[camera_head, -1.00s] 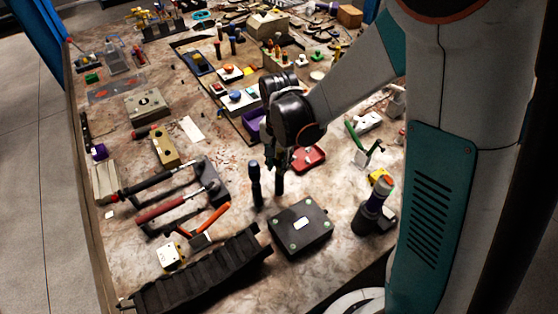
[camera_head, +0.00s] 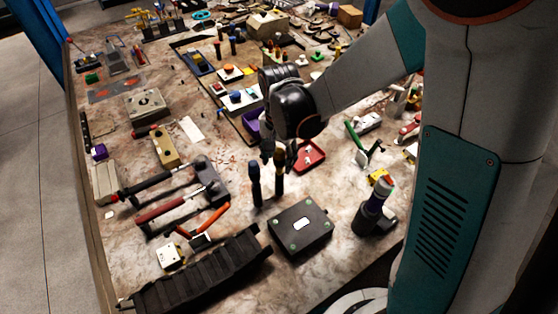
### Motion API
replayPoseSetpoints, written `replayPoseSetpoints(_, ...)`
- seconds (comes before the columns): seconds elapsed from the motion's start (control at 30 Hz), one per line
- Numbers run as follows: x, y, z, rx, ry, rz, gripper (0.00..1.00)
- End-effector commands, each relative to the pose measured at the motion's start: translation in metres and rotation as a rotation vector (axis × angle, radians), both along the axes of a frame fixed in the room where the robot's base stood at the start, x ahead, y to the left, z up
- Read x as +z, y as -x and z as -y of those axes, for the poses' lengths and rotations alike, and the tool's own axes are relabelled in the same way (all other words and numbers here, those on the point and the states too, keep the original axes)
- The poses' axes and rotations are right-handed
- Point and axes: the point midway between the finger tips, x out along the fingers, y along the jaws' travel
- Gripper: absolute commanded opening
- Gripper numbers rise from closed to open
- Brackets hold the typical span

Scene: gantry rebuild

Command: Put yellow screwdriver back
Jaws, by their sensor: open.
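A black box (camera_head: 301,228) lies in front of the tools, with a black ribbed strip (camera_head: 200,275) to its left. Hammers (camera_head: 168,207) lie further left. A red tray (camera_head: 311,156) sits right of my gripper, and a dark cylinder (camera_head: 372,208) stands at the right.

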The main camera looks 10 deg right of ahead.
Motion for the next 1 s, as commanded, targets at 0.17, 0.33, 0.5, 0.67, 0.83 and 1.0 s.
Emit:
replayPoseSetpoints(0.17,0.036,0.001,0.0,0.0,0.0,0.0,0.48)
replayPoseSetpoints(0.33,0.067,0.001,0.0,0.0,0.0,0.0,0.48)
replayPoseSetpoints(0.5,0.089,0.0,0.0,0.0,0.0,0.0,0.48)
replayPoseSetpoints(0.67,0.098,0.001,0.0,0.0,0.0,0.0,0.48)
replayPoseSetpoints(0.83,0.1,0.001,0.0,0.0,0.0,0.0,0.48)
replayPoseSetpoints(1.0,0.099,0.001,0.0,0.0,0.0,0.0,0.48)
